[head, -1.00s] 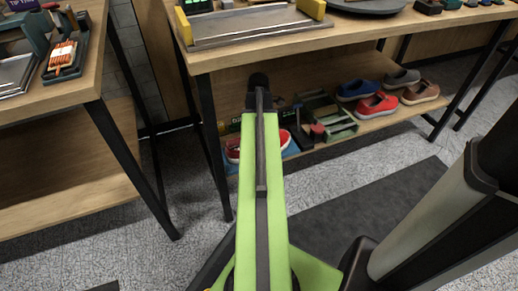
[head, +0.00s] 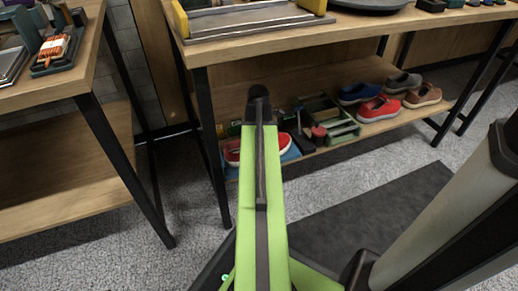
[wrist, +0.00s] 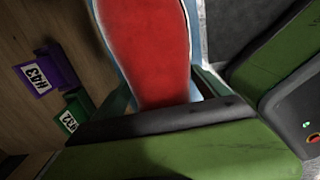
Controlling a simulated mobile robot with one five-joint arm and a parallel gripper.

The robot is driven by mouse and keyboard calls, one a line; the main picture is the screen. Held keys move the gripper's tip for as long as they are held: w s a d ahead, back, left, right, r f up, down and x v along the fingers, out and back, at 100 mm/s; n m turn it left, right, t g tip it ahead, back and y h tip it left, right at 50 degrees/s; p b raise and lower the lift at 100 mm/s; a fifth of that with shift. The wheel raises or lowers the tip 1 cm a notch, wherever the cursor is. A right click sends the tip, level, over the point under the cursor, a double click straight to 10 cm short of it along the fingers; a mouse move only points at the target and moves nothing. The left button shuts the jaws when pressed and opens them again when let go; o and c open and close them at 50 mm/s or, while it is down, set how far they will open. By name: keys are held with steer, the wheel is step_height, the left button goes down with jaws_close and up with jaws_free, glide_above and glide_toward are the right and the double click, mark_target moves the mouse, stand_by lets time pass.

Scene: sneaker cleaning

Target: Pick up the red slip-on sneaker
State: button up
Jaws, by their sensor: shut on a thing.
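A red slip-on sneaker (wrist: 145,40) fills the upper middle of the wrist view, with a pale blue surface showing along its edges. My gripper (wrist: 163,88) is shut on it, a dark green finger on each side. In the head view, red shoe parts show on both sides of my green arm, left (head: 232,154) and right (head: 284,143), by a blue mat or tray (head: 291,154) on the low shelf. My arm hides the middle and my gripper there. Another red slip-on sneaker (head: 379,109) stands further right on that shelf.
Beside that sneaker are a blue shoe (head: 357,93), a grey shoe (head: 404,82) and a brown shoe (head: 424,96). A green crate (head: 342,130) stands between them and my arm. The tabletop (head: 290,40) overhangs the low shelf, with a black leg (head: 213,150) at left.

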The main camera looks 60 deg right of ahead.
steer(key=c, duration=0.4)
steer(key=shift+o, duration=0.2)
steer(key=shift+r+p, duration=0.5)
step_height(320, 180, up, 4)
steer(key=p, duration=0.4)
steer(key=s+r+p, duration=0.6)
steer(key=s, duration=0.5)
steer(key=shift+s+d, duration=0.15)
steer(key=shift+s, duration=0.2)
